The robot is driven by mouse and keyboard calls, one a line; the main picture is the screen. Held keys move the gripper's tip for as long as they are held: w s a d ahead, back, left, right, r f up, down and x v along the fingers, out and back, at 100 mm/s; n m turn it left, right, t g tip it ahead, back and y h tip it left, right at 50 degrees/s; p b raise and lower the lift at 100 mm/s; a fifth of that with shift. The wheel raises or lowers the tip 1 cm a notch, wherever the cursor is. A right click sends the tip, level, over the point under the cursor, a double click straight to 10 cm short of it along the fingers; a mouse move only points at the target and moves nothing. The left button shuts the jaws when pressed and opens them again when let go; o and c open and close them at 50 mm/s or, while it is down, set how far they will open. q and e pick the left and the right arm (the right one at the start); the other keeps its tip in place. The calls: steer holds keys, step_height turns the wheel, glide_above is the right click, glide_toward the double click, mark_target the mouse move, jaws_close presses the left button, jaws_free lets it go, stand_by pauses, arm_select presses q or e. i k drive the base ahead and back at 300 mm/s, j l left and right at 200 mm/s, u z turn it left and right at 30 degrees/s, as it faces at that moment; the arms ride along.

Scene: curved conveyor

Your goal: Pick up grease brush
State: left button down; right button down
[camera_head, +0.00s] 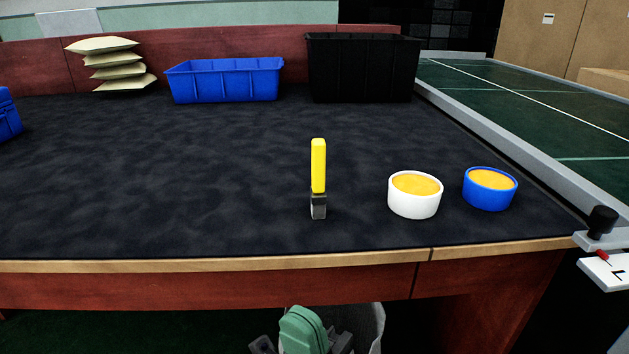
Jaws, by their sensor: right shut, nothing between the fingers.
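The grease brush (318,168) is on the dark table mat (180,190), near the middle of the front half. Its yellow handle points to the back and its grey head is toward me; I cannot tell whether it stands or lies flat. My right gripper (303,330) shows as a green and grey shape at the bottom edge, in front of and below the table edge, well apart from the brush. It is shut and empty. My left gripper is not in view.
A white bowl (414,203) and a blue bowl (489,194), both with yellow contents, stand right of the brush. A blue bin (225,83), a black bin (362,75) and stacked pale bags (112,67) are at the back. The mat left of the brush is clear.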

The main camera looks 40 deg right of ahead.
mark_target(317, 191)
steer(key=i+l+z, duration=0.15)
steer(key=z, duration=1)
